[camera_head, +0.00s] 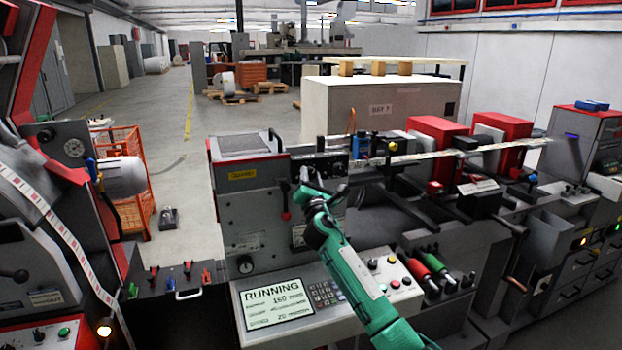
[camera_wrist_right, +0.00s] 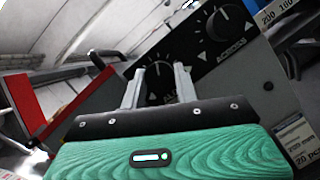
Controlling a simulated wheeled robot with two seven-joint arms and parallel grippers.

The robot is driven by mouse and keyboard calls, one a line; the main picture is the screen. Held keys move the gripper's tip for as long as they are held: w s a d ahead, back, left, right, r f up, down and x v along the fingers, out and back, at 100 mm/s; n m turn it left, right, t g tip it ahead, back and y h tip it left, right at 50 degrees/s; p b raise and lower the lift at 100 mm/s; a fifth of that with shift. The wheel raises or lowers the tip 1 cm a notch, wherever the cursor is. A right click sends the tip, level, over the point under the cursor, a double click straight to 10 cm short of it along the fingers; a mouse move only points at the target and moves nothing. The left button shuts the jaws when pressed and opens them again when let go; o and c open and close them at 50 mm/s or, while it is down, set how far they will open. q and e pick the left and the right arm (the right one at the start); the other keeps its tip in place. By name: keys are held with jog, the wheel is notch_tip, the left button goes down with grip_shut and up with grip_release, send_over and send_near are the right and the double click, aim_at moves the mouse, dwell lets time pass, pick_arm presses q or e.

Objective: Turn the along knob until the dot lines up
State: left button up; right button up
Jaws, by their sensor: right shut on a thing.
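The along knob (camera_wrist_right: 158,72) is a dark round knob on a black panel (camera_wrist_right: 195,62). It sits between the two pale fingers of my right gripper (camera_wrist_right: 159,80), which is shut on it. White marks show around its edge, and only the start of its label shows. I cannot tell where its dot points. The across knob (camera_wrist_right: 212,24) is beside it, up and to the right, with a pale pointer line. In the head view my right gripper (camera_head: 304,180) reaches the machine's black panel (camera_head: 334,164), and the knob is too small to make out. My left gripper is not in view.
A screen reading RUNNING (camera_head: 275,304) and a keypad (camera_head: 325,293) lie below. A label web (camera_head: 430,156) runs to the right along the machine. Open floor (camera_head: 185,190) lies to the left.

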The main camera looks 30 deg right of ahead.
dwell(0.3)
jog(key=o, duration=1)
jog(key=shift+c, duration=0.2)
jog(key=b+v, duration=0.3)
jog(key=v, duration=1.1)
jog(key=shift+b, duration=0.3)
